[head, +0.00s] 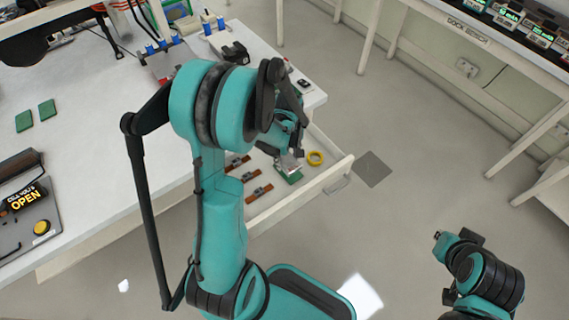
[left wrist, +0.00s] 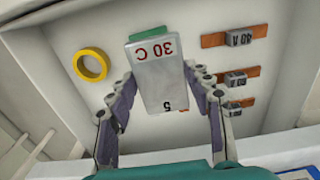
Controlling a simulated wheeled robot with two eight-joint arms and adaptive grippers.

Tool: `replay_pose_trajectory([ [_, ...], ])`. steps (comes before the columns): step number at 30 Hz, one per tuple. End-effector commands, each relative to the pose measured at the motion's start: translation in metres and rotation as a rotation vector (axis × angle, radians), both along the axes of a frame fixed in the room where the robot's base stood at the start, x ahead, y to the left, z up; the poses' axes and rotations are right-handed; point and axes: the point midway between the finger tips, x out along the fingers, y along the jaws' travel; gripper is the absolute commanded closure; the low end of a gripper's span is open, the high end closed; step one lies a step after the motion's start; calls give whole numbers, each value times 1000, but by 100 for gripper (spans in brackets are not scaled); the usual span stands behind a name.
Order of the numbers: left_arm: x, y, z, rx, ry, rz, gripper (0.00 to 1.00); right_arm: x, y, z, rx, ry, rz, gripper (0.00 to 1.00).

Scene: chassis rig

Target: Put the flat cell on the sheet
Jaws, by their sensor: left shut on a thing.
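The flat cell is a grey block (left wrist: 158,80) marked "30 C" and "5". My left gripper (left wrist: 160,95) is shut on it, with a finger on each side. In the head view the left gripper (head: 291,150) is over the open drawer, and the cell (head: 289,164) shows below it. A green flat piece (head: 291,178) shows just beyond the cell; it also shows in the left wrist view (left wrist: 147,33), partly hidden. I cannot tell whether the cell touches it. Two green flat pieces (head: 24,121) (head: 47,109) lie on the white table. My right gripper (head: 443,240) is at the lower right, its jaws unclear.
The drawer (head: 325,183) holds a yellow ring (head: 315,158) and several brown strips with grey blocks (head: 259,193). A dark square (head: 371,169) lies on the floor beside the drawer.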

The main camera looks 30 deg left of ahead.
Motion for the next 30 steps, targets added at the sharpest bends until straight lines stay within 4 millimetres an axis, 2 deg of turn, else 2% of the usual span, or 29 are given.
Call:
replay_pose_trajectory([
  [1,7,9,-10,0,0,3,100,0,0,-7,0,0,0,100],
  [6,20,25,-21,0,0,0,100,0,0,-13,0,0,0,100],
  [11,23,29,-28,0,0,-1,100,0,0,-16,0,0,0,100],
  [18,23,28,-62,0,0,-2,100,0,0,-34,0,0,0,100],
  [29,22,28,-65,0,0,-2,100,0,0,-36,0,0,0,100],
  [30,22,28,-66,0,0,-2,47,0,0,-36,0,0,0,100],
])
